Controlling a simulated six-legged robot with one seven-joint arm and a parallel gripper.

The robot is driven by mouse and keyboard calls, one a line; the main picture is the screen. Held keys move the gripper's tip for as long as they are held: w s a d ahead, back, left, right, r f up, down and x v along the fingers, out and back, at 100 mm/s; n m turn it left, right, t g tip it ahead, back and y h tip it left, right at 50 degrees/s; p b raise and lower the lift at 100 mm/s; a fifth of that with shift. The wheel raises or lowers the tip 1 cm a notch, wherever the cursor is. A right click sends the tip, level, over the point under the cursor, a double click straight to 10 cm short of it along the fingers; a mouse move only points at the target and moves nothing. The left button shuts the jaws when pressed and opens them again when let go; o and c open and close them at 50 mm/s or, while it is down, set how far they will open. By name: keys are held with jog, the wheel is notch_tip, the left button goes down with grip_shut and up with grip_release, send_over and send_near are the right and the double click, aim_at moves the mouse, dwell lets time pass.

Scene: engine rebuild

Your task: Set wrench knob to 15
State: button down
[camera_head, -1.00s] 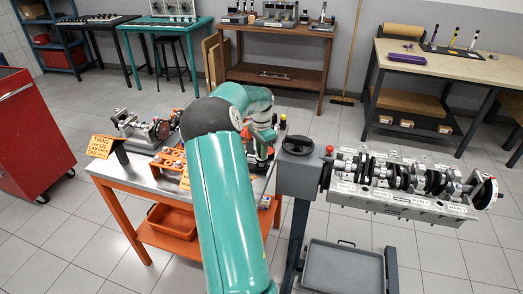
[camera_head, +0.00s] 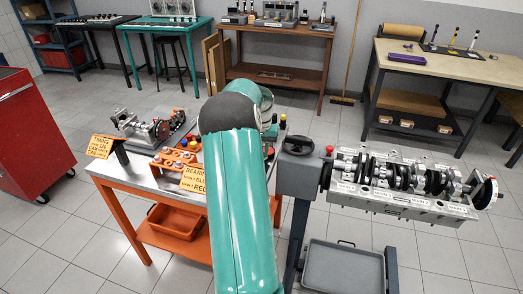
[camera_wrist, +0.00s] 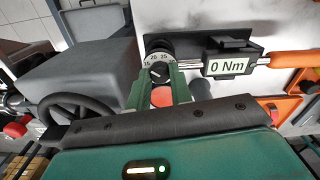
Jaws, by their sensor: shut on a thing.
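In the wrist view a dark wrench knob (camera_wrist: 160,69) with a pale numbered ring (camera_wrist: 159,58) sits between the green fingers of my gripper (camera_wrist: 162,82). The fingers are shut on the knob. Numbers around 20 and 25 show at the top of the ring, but I cannot tell which value is set. To the right, the wrench's display (camera_wrist: 229,67) reads 0 Nm, and its orange handle (camera_wrist: 295,58) extends to the right edge. In the head view my arm hides the gripper and the wrench.
A grey stand with a black handwheel (camera_wrist: 77,118) is close at the left. The head view shows the orange workbench (camera_head: 160,185), a BEARING sign (camera_head: 194,180), and an engine block with crankshaft (camera_head: 405,200) at the right. A red cabinet (camera_head: 30,140) stands at the left.

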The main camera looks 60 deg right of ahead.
jog(key=shift+n, duration=0.5)
jog(key=c, duration=1.2)
grip_release()
jog(key=shift+c, duration=0.2)
jog(key=shift+r, duration=0.1)
notch_tip(320, 180, up, 14)
